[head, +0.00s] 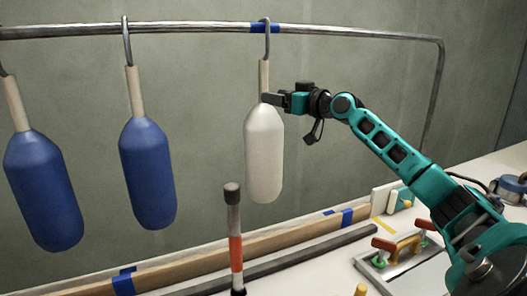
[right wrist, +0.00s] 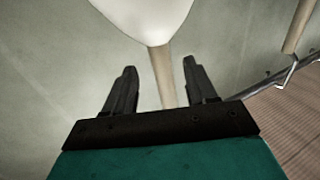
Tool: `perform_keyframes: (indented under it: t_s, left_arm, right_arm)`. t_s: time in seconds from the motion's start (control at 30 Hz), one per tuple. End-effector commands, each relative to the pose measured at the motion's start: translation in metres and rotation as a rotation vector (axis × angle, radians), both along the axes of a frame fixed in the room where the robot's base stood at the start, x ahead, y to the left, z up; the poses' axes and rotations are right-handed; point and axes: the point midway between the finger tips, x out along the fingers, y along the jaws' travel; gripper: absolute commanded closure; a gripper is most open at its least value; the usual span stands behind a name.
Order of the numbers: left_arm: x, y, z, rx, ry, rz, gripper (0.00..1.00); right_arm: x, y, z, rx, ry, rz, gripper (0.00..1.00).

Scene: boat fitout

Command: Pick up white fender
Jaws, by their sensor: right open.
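The white fender (head: 264,155) hangs upright by its tan rope neck from a hook on the metal rail, at the blue tape mark. My right gripper (head: 268,98) is at the lower part of that neck, just above the fender's white body. In the right wrist view the open fingers (right wrist: 160,85) stand on either side of the tan neck (right wrist: 162,75), with a gap visible on both sides. The white body (right wrist: 145,18) shows at the top of that view. My left gripper is not in view.
Two blue fenders (head: 147,172) hang to the left on the same rail (head: 190,30). A post with an orange band (head: 235,240) stands in front, below the white fender. Tools and a tray (head: 400,262) lie on the bench at the right.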

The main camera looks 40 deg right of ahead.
Motion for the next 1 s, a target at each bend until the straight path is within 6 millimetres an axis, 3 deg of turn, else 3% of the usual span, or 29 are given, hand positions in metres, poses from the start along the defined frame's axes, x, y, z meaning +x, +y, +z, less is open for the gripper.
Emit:
perform_keyframes:
  t_s: [0.27,0.63,1.0]
  left_arm:
    - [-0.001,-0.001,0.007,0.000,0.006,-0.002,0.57]
    - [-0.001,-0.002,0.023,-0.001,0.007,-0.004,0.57]
    - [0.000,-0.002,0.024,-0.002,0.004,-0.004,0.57]
  right_arm:
    - [0.011,0.001,0.004,0.002,-0.002,0.001,0.44]
    - [0.051,0.005,0.005,0.003,-0.002,0.001,0.44]
    - [0.055,0.005,0.003,0.000,0.001,0.001,0.46]
